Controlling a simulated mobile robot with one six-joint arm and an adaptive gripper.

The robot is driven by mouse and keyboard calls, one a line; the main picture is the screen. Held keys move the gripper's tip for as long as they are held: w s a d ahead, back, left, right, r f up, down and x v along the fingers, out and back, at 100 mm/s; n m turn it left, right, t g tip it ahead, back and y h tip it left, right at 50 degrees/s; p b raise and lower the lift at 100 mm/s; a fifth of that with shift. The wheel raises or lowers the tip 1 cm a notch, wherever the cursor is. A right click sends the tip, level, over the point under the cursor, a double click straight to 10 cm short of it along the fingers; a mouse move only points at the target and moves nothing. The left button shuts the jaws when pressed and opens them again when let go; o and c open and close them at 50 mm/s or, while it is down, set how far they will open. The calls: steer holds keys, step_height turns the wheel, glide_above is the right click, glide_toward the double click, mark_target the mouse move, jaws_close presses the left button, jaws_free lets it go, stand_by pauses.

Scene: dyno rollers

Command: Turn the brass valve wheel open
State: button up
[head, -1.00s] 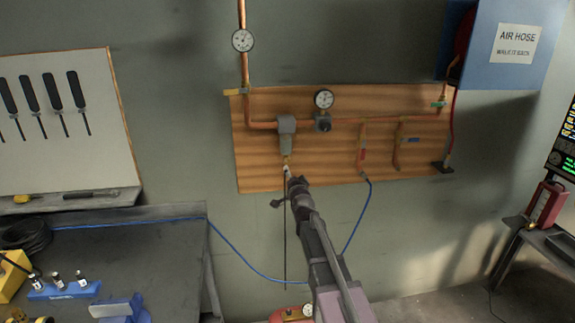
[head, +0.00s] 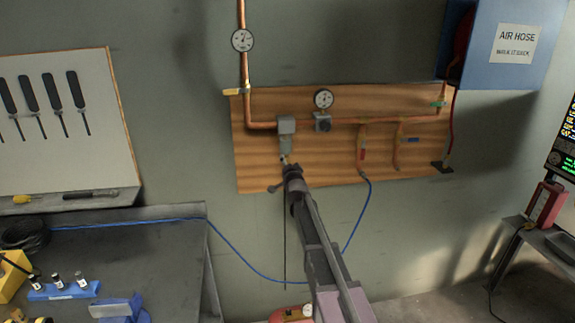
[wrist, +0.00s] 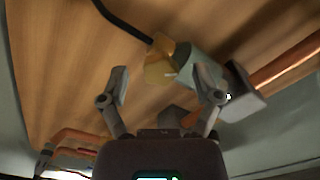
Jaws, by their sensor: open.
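The brass valve wheel (wrist: 160,62) is a small yellow-brown part at the lower end of a grey filter body (wrist: 200,72) in the wrist view. In the head view only a bit of brass (head: 285,159) shows below the grey body (head: 285,136); my arm hides the rest. My gripper (wrist: 163,92) is open in the wrist view, its two fingers spread wide on either side of the space below the wheel. The brass looks just ahead of the fingertips, and no contact is visible. In the head view my gripper (head: 287,177) is just under the wheel.
A wooden board (head: 340,165) carries copper pipes and a gauge (head: 323,99). A red-handled branch (head: 362,150) and blue hose (head: 365,215) are to the right. A black tube (head: 285,240) hangs beside my arm. A workbench (head: 150,250) stands at left.

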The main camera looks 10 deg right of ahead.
jaws_close()
steer(key=shift+n, duration=0.4)
steer(key=n, duration=0.9)
steer(key=shift+n, duration=0.3)
steer(key=c, duration=1.1)
jaws_free()
steer(key=n, duration=1)
steer(key=shift+w+n, duration=0.1)
steer(key=shift+n, duration=0.2)
jaws_close()
